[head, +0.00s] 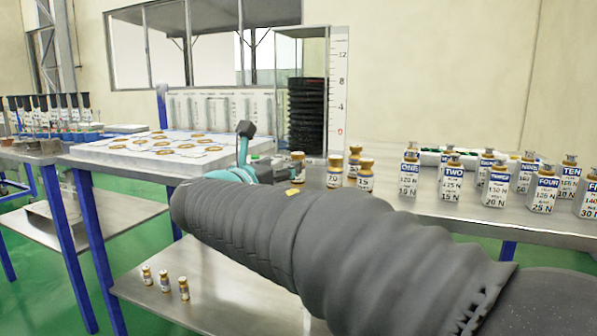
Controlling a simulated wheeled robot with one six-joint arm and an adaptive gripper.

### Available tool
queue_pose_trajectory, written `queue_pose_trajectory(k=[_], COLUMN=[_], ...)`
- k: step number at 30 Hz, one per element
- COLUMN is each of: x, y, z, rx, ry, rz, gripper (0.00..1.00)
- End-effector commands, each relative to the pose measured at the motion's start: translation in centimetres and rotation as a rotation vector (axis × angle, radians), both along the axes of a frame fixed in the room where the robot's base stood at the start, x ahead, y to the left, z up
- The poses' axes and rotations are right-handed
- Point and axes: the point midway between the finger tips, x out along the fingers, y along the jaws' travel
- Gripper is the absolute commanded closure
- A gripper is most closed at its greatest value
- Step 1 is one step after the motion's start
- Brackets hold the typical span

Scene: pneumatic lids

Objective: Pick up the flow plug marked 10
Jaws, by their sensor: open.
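Several small amber flow plugs with gold caps and white labels stand on the steel table, right of the arm's end. The front middle plug (334,173) has a label that seems to end in 0, but I cannot read it surely. The plug right of it (365,177) seems to read 15. Another stands behind (354,158). A plug at the left (298,164) is partly hidden by my teal gripper (277,174), which is close to it. My gripper is open, its fingers mostly hidden behind my grey sleeved arm. I see nothing held.
Several silver weights with blue labels (453,180) stand at the right. A clear column with black bellows (307,110) and a scale stands behind the plugs. A white board with gold pieces (165,150) lies left. More vials (164,281) stand on the lower shelf.

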Motion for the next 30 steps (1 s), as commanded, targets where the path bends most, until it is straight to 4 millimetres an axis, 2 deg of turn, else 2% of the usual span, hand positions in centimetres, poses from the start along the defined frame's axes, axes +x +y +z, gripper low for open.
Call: queue_pose_trajectory(k=[4,14,22,30], x=[1.9,3.5,6.8,7.2], y=[-0.9,-1.7,-3.3,-3.5], z=[0.0,-0.2,-0.4,-0.4], rx=[0.001,0.002,0.002,0.002], ry=[0.0,0.0,0.0,0.0], rz=[-0.002,-0.002,-0.001,0.0], gripper=[0.38,0.38,0.38,0.38])
